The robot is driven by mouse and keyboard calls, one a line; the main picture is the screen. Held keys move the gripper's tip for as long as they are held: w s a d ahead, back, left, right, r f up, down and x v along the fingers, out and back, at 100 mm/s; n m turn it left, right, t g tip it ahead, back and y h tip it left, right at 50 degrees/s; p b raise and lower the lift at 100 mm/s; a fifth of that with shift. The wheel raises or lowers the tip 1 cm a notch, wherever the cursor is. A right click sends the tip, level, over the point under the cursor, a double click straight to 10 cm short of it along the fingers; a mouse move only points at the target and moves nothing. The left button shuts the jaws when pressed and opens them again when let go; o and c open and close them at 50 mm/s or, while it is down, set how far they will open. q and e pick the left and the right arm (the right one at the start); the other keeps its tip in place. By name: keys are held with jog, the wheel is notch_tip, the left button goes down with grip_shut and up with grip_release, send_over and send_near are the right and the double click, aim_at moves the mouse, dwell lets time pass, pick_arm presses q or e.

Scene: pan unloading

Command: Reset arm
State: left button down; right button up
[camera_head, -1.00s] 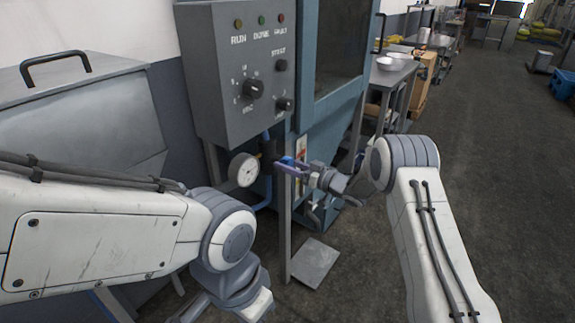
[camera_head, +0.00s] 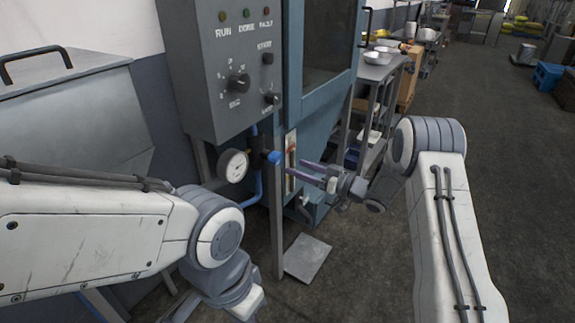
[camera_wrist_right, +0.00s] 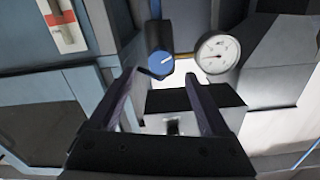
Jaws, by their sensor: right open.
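My right gripper (camera_head: 306,172) is open and empty in the head view, in front of the blue machine. Its fingers point left toward a blue knob (camera_head: 273,157) and stand apart from it. In the right wrist view the two fingers (camera_wrist_right: 160,88) are spread, and the blue knob (camera_wrist_right: 160,65) shows beyond them with a white line on its face. My left arm comes in from the left; its gripper is not visible in the head view.
A grey control box (camera_head: 228,70) with lamps and knobs hangs above a round gauge (camera_head: 233,166). A pedal plate (camera_head: 307,258) lies on the floor. A side table (camera_head: 378,70) with bowls stands behind.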

jog(key=shift+v, duration=1)
jog(key=w+a+r+h+p, duration=0.1)
jog(key=a+r+h+p, duration=0.1)
jog(key=a+r+h, duration=0.3)
jog(key=s+a+r+m+h+p, duration=0.2)
jog(key=s+r+h+p, duration=0.1)
jog(key=s+r+h, duration=0.3)
jog(key=s+d+r+n+g+h+p, duration=0.1)
jog(key=s+g+p, duration=0.3)
jog(key=s, duration=3.3)
jog(key=d+g+h, duration=0.1)
jog(key=g, duration=0.5)
jog(key=shift+s+r+g+h, duration=0.3)
jog(key=shift+s+r, duration=0.05)
jog(key=shift+r, duration=0.05)
jog(key=shift+w+d, duration=0.1)
